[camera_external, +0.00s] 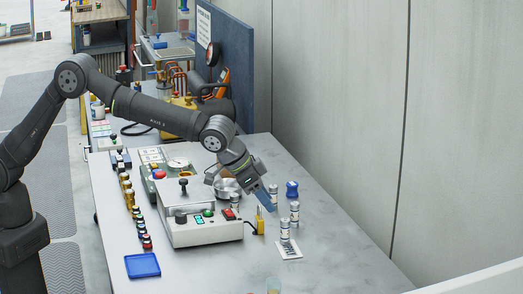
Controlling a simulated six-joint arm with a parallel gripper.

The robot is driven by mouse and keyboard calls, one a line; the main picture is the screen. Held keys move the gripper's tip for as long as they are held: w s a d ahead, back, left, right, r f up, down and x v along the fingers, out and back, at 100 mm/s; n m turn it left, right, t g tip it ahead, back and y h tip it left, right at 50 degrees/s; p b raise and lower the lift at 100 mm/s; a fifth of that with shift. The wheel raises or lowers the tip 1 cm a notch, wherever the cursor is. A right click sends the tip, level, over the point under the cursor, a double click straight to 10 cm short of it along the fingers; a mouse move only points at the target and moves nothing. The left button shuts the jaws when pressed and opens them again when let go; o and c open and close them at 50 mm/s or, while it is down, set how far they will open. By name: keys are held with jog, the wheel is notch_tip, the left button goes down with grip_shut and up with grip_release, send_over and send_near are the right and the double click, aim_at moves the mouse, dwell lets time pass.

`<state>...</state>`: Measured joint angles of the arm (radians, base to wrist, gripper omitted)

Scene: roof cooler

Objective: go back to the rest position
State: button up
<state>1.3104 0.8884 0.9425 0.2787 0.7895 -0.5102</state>
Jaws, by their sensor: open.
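My gripper (267,203) is at the end of my arm, over the right part of the grey table (335,250). Its blue fingers point down and to the right, among several small white containers. The jaws are open, though the gap between them is hard to make out at this size. One white container (273,194) stands close beside the fingertips; I cannot tell whether they touch. Another white container (294,212) stands to their right. A third container (285,232) stands on a small printed card (289,250). No rest position is marked in view.
A white bench device (205,234) with buttons stands left of the gripper. A slim yellow item (259,221) and a blue knobbed object (291,189) stand nearby. Small bottles line the left edge, near a blue tray (142,265). A blue panel (232,65) stands behind. The front right is mostly clear.

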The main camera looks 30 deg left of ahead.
aim_at(289, 220)
jog(key=shift+r, duration=0.1)
dwell(0.3)
jog(key=x, duration=1.2)
jog(key=shift+f, duration=0.3)
notch_tip(289, 220, up, 3)
jog(key=shift+a+f, duration=0.1)
jog(key=shift+r, duration=0.45)
